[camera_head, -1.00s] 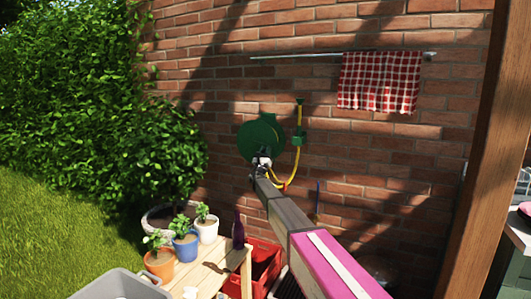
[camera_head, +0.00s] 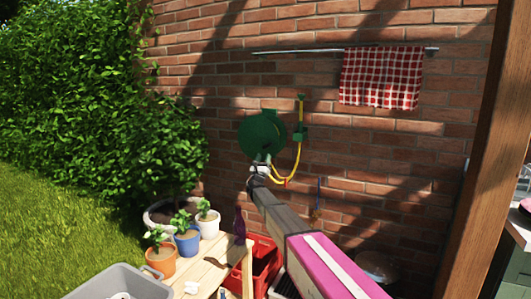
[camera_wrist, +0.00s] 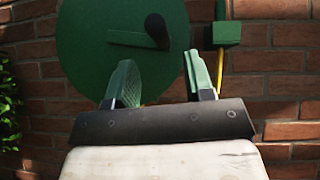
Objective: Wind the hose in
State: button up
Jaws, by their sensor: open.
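The green hose reel (camera_head: 262,134) is fixed to the brick wall. In the wrist view its round face (camera_wrist: 85,40) fills the upper left, with a crank arm (camera_wrist: 130,39) ending in a dark knob (camera_wrist: 156,28). The yellow hose (camera_head: 299,160) hangs in a loop to the right of the reel, from a green fitting (camera_head: 300,134). My gripper (camera_head: 261,160) is at the reel's lower edge. In the wrist view my gripper (camera_wrist: 160,80) is open and empty, its fingertips below the knob and on either side of it. I see no contact with the knob.
A rail with a checked towel (camera_head: 380,78) is above right. Potted plants (camera_head: 187,241) and a dark bottle (camera_head: 240,226) stand on a wooden table (camera_head: 213,270) below. A red crate (camera_head: 264,258) is beside it. A wooden post (camera_head: 480,160) stands at right.

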jog(key=v, duration=0.3)
jog(key=shift+s+f, duration=0.15)
jog(key=shift+h, duration=0.3)
